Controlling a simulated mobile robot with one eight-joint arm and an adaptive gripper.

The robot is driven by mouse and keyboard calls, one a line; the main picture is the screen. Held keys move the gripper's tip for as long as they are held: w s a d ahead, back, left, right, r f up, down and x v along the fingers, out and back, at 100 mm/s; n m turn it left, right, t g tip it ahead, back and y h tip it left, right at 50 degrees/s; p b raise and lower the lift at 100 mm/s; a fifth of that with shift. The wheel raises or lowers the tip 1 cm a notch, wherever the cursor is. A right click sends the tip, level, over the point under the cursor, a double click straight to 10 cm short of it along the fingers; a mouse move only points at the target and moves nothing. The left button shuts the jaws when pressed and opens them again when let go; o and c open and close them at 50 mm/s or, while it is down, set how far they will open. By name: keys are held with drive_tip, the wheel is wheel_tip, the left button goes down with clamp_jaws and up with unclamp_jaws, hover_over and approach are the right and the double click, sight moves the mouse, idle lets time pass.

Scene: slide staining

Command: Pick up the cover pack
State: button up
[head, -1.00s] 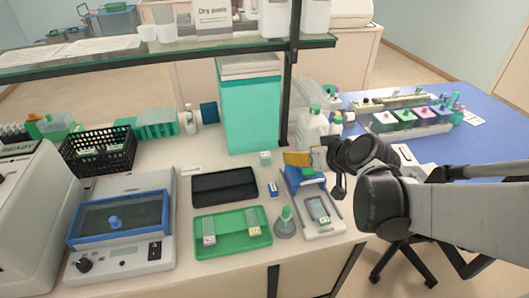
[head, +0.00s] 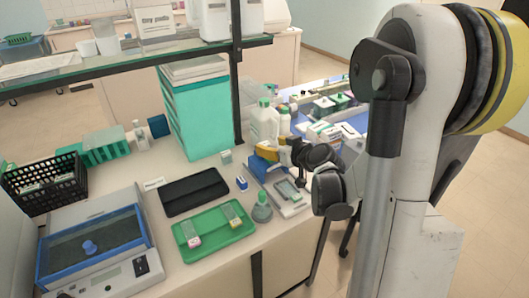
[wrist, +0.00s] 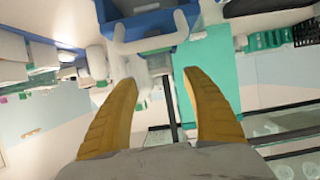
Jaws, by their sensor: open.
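A small blue-and-white pack (head: 242,183), which looks like the cover pack, lies on the bench between the black tray and the blue stand; I cannot confirm its label. My gripper (head: 268,152) has yellow fingers and hovers above and behind the blue stand (head: 268,170), to the right of and higher than the pack. In the wrist view my gripper (wrist: 160,78) shows its two fingers spread apart with nothing between them. I cannot make out the pack clearly in the wrist view.
A black tray (head: 195,191) and a green tray (head: 188,252) with slide holders lie to the left. A grey-green flask (head: 262,210) stands close in front of the pack. A small white cube (head: 226,157), a teal box (head: 200,125) and white bottles (head: 264,122) stand behind.

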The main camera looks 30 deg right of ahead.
sight(265, 143)
drive_tip(key=b+x, duration=0.1)
drive_tip(key=x, duration=0.3)
drive_tip(key=shift+a+f, duration=0.15)
drive_tip(key=shift+f, duration=0.1)
drive_tip(key=shift+r, duration=0.1)
drive_tip(key=shift+c, duration=0.8)
drive_tip(key=c, duration=1.1)
drive_tip(key=shift+r, duration=0.1)
